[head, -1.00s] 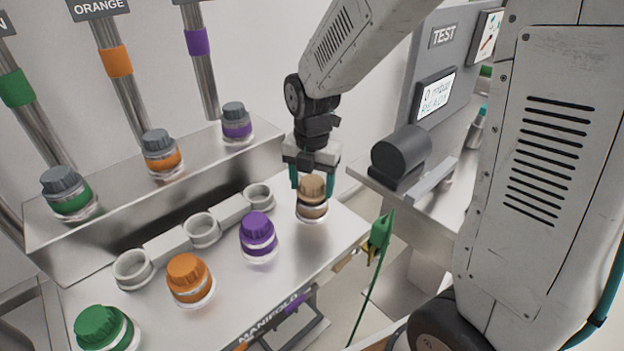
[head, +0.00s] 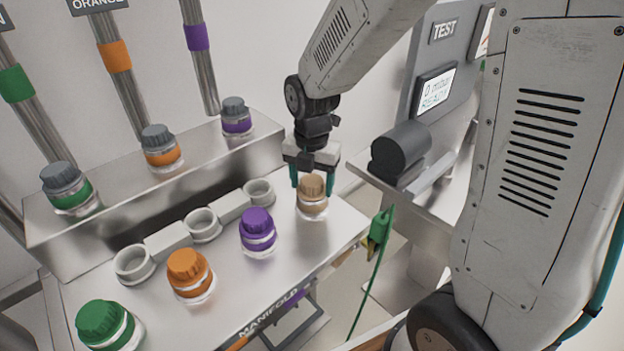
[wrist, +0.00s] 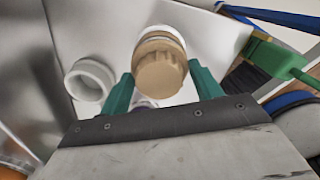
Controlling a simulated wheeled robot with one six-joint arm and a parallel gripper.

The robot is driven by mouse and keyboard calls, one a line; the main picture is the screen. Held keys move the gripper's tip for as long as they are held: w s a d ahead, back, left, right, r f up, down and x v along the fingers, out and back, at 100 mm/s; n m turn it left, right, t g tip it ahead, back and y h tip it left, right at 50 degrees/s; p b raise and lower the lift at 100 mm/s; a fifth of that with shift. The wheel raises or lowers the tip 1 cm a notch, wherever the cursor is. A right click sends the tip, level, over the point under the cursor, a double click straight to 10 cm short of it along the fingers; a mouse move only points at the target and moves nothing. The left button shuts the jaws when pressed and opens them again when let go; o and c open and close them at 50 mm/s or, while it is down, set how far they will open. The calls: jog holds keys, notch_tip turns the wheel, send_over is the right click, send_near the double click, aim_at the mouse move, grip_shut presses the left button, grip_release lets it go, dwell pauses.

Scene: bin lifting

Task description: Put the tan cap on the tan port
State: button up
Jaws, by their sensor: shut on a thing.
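The tan cap (head: 312,186) sits upright over the tan port (head: 312,211) at the right end of the manifold's front row. No clear gap shows between them in the head view; how firmly it is seated I cannot tell. My gripper (head: 312,183) reaches down from behind, its teal fingers either side of the cap and shut on it. In the wrist view the ribbed tan cap (wrist: 160,72) lies between the teal fingertips of my gripper (wrist: 161,82). A tan band and clear rim of the port (wrist: 160,34) show beyond it.
Purple (head: 257,230), orange (head: 189,272) and green (head: 104,322) capped ports stand in the front row. Empty white cups (head: 202,226) sit behind them. Grey-capped ports stand on the raised shelf (head: 200,160). A green connector (head: 380,226) hangs right of the manifold, near the test bench (head: 435,205).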

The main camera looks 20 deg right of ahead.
jog(key=shift+f, duration=0.1)
dwell(0.3)
jog(key=o, duration=1.2)
jog(key=shift+o, duration=0.2)
notch_tip(320, 180, up, 8)
jog(key=shift+f, duration=0.1)
